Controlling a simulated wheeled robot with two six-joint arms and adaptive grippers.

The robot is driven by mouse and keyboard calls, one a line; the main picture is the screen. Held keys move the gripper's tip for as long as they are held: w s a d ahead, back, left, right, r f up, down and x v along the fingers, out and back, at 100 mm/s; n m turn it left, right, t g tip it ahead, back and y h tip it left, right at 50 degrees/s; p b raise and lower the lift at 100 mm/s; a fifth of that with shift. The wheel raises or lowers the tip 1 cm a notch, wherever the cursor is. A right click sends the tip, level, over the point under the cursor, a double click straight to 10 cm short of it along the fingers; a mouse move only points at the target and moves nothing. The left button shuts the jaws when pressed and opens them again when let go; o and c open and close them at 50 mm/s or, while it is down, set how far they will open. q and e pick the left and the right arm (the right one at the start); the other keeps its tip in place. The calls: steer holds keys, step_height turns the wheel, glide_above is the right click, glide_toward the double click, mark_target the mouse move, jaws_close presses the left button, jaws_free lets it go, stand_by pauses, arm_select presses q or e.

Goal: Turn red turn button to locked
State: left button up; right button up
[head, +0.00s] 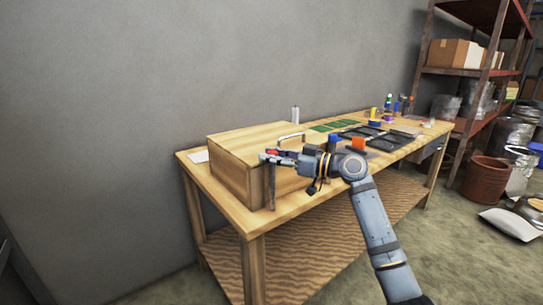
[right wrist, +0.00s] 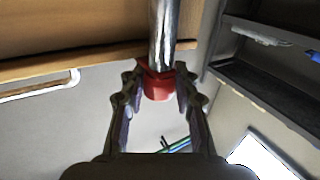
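The wooden box (head: 234,166) stands on the workbench's near left end, with a metal handle (head: 291,137) on top. My right gripper (head: 268,156) is at the box's front right side, with a bit of red between its fingers. In the right wrist view, the red turn button (right wrist: 157,88) sits between the two fingertips of the gripper (right wrist: 159,78), at the end of a shiny metal rod (right wrist: 162,35). The fingertips are close on both sides; whether they press on it is unclear. The button's locked or unlocked marking is not visible. My left gripper is not in view.
Floor in front is clear.

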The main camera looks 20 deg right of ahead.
steer(key=o, duration=0.4)
steer(key=v, duration=1.2)
